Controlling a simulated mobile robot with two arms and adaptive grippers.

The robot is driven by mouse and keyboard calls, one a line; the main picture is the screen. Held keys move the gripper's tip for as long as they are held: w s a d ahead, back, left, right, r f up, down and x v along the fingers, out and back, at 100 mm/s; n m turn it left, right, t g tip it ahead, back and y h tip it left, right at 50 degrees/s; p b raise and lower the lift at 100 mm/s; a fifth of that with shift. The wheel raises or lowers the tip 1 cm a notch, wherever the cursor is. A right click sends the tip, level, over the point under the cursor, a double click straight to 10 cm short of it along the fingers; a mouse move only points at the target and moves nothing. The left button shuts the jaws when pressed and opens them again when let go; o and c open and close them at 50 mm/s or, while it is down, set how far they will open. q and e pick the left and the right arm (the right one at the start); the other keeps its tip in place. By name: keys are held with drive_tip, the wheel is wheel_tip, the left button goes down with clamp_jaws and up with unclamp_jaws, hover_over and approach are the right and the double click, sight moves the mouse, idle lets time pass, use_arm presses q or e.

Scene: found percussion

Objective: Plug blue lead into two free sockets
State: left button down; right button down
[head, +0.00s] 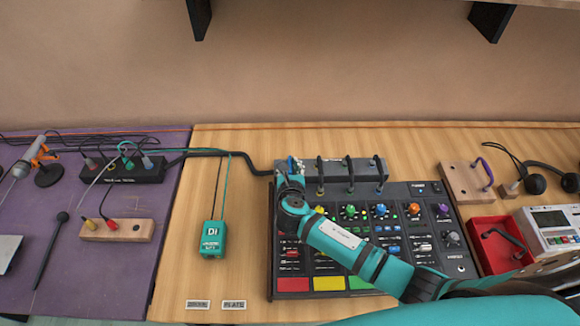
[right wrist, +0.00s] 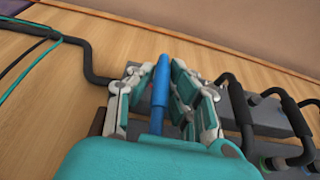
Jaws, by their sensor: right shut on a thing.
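My right gripper (head: 291,172) is over the left end of a grey socket box (head: 335,173) at the back of the mixer. In the right wrist view it (right wrist: 160,88) is shut on the blue lead (right wrist: 161,92), whose plug stands up between the fingers. A small blue piece of the lead (head: 291,161) shows in the head view. Several black leads (head: 350,172) arch over the box to the right of the gripper. Its sockets, the blue lead's lower end and any contact with the box are hidden or too small to tell. My left gripper is not in view.
The mixer (head: 422,190) lies under my right arm. A teal DI box (head: 213,239) and a wooden block with plugs (head: 118,231) are left. A wooden block with a purple lead (head: 457,181), a red tray (head: 473,236) and a white device (head: 532,220) are right.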

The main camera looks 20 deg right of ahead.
drive_tip(key=shift+f, duration=0.15)
drive_tip(key=c, duration=1.2)
unclamp_jaws()
drive_tip(key=shift+s, duration=0.2)
drive_tip(key=v, duration=1.1)
drive_tip(key=shift+s+r, duration=0.2)
drive_tip(key=shift+s, duration=0.05)
drive_tip(key=shift+a, duration=0.1)
